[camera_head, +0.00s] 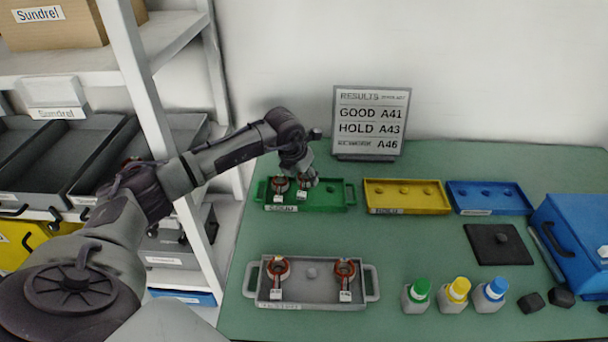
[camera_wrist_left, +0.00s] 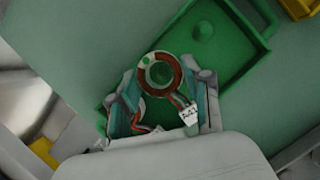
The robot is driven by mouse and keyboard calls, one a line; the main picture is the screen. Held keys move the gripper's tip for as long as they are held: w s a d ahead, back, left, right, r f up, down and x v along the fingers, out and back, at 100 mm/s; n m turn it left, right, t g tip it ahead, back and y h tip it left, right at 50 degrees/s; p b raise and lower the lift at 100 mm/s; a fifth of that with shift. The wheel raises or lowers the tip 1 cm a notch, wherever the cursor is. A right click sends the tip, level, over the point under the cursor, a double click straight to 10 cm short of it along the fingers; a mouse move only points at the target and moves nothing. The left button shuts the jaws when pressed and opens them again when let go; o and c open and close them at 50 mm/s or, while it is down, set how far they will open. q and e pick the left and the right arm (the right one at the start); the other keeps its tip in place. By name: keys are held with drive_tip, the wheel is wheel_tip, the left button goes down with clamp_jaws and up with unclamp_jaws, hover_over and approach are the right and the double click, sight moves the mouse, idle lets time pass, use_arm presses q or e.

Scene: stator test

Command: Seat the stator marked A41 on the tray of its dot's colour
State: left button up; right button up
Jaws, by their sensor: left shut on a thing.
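My left gripper (camera_head: 306,180) is at the green tray (camera_head: 335,206) and is shut on a stator (camera_head: 303,184). In the left wrist view this stator (camera_wrist_left: 160,74) lies between the fingers, with copper-red windings, a green dot on its ring and a white tag that seems to read A41. I cannot tell whether it rests on a peg or hangs just above. A second stator (camera_head: 280,185) is in the green tray to its left, and shows partly behind a finger in the left wrist view (camera_wrist_left: 138,112). My right gripper is not in view.
A grey tray (camera_head: 312,296) in front holds two stators with a bare peg between them. Yellow (camera_head: 405,207) and blue (camera_head: 490,208) trays at right show bare pegs. A results board (camera_head: 370,122) reads GOOD A41, HOLD A43. Bottles and a blue box (camera_head: 575,245) stand at right.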

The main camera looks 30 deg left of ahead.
use_arm(q)
drive_tip(key=shift+f+b, duration=0.35)
drive_tip(key=shift+f, duration=0.2)
drive_tip(key=shift+f+b, duration=0.25)
drive_tip(key=shift+b, duration=0.05)
idle(0.3)
drive_tip(key=o, duration=0.9)
drive_tip(key=shift+o, duration=0.9)
drive_tip(key=shift+r, duration=0.2)
drive_tip(key=shift+r+p, duration=1.6)
drive_tip(key=shift+r, duration=0.75)
